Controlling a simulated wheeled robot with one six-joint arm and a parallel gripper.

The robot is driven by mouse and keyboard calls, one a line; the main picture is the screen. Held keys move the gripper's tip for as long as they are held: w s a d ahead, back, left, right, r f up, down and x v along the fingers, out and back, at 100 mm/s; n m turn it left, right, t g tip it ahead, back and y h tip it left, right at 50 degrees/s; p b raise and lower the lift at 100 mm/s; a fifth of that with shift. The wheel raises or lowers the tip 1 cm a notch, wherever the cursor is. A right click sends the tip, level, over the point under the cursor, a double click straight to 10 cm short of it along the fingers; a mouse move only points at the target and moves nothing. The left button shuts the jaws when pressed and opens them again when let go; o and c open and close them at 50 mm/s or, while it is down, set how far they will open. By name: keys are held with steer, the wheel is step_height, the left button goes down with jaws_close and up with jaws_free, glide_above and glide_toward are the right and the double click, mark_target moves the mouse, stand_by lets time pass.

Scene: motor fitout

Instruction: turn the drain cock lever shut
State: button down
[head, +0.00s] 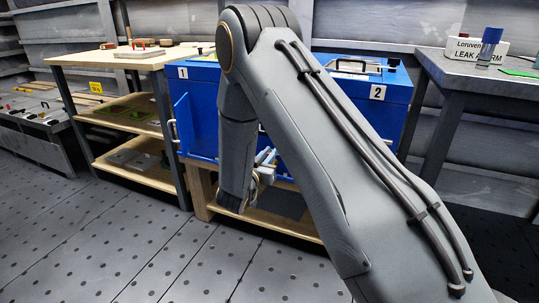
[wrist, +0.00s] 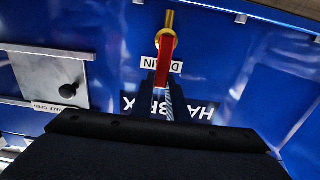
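The drain cock shows in the wrist view, with a brass stem (wrist: 168,22) and a red lever (wrist: 163,62) that runs down the picture from it. The lever lies across the upside-down DRAIN label (wrist: 176,67) on the blue panel. My gripper (wrist: 160,88) points at the lever's free end, with a narrow gap between its fingers. The lever end is at the fingertips; I cannot tell whether they touch it. In the head view my gripper (head: 266,157) is at the blue cabinet's front, and my arm hides the drain cock.
The blue cabinet (head: 200,117) carries number plates 1 and 2. A wooden shelf bench (head: 100,58) stands left, and a metal table (head: 462,72) with a leak alarm box (head: 468,48) stands right.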

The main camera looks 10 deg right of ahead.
steer(key=shift+s+d, duration=0.1)
steer(key=shift+s+d+f+m+p, duration=0.55)
steer(key=shift+d+f+m+p, duration=0.4)
steer(key=shift+m, duration=2.05)
steer(key=shift+s+d+f+m+p, duration=0.6)
steer(key=shift+f+m+p, duration=0.65)
steer(key=shift+m, duration=1.75)
steer(key=shift+s+d+f+m+p, duration=0.55)
steer(key=shift+d+f+m+p, duration=0.5)
steer(key=shift+m, duration=1.95)
steer(key=shift+a+r, duration=0.15)
steer(key=shift+a, duration=0.15)
steer(key=c, duration=1.7)
jaws_free()
steer(key=shift+p+v, duration=1.05)
steer(key=shift+v, duration=2.85)
